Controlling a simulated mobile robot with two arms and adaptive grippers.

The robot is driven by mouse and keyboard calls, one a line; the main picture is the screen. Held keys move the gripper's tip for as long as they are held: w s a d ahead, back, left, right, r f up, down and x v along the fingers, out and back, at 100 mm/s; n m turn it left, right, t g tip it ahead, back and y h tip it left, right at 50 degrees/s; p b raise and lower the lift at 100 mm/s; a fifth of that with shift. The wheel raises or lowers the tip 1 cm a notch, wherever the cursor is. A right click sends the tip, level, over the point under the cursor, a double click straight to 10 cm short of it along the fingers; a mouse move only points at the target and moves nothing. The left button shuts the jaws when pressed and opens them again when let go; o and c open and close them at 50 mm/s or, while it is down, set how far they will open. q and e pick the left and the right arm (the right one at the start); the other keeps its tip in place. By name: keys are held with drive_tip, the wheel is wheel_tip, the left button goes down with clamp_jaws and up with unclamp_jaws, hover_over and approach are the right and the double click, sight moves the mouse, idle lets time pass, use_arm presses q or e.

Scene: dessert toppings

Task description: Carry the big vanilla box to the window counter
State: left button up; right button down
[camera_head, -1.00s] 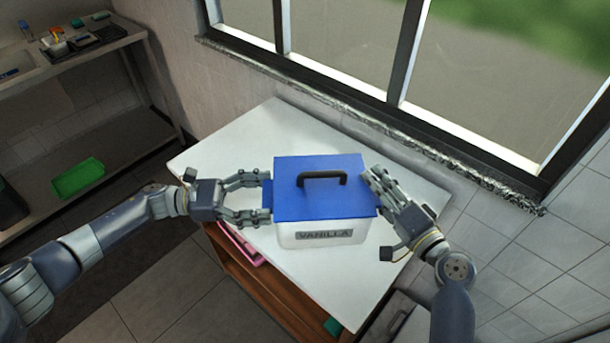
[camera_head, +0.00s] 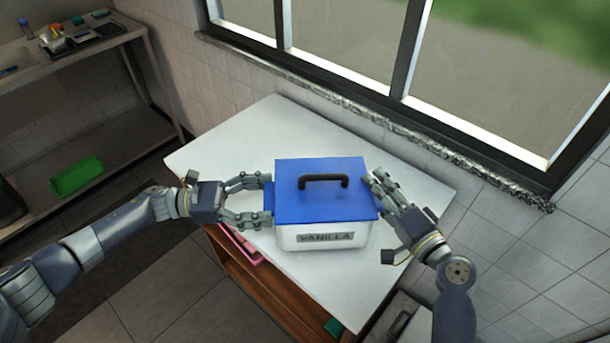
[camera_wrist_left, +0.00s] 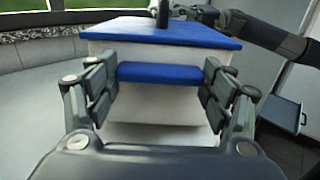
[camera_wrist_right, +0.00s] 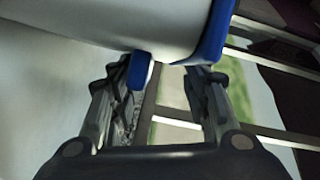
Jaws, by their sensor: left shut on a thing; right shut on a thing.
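The big vanilla box (camera_head: 322,192) has a blue lid with a black top handle and a white body labelled VANILLA. It is upright over the white window counter (camera_head: 235,140); I cannot tell whether its base touches. My left gripper (camera_head: 268,199) is shut on the blue tab at the box's left side; the tab (camera_wrist_left: 160,73) sits between its fingers in the left wrist view. My right gripper (camera_head: 378,188) is shut on the box's right side, where a blue tab (camera_wrist_right: 138,70) shows between the fingers in the right wrist view.
A window with a stone sill (camera_head: 400,125) runs behind the counter. The counter top is bare left of and behind the box. A pink thing (camera_head: 240,243) shows on the shelf beneath. A steel shelf with a green tray (camera_head: 76,176) stands far left.

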use_arm(q)
drive_tip(key=shift+d+f+b, duration=0.25)
drive_tip(key=shift+f+b, duration=0.25)
drive_tip(key=shift+b, duration=0.4)
use_arm(e)
drive_tip(key=shift+a+f, duration=0.2)
drive_tip(key=shift+f, duration=0.9)
use_arm(q)
drive_tip(key=o, duration=2.1)
drive_tip(key=shift+a+f, duration=0.1)
use_arm(e)
drive_tip(key=c, duration=0.9)
unclamp_jaws()
drive_tip(key=shift+s, duration=0.1)
use_arm(q)
drive_tip(key=shift+s, duration=0.15)
use_arm(e)
drive_tip(key=shift+o, duration=0.2)
drive_tip(key=shift+r, duration=0.1)
drive_tip(key=shift+s+d, duration=0.1)
use_arm(q)
drive_tip(key=shift+a+f, duration=0.1)
use_arm(e)
drive_tip(key=shift+r, duration=0.1)
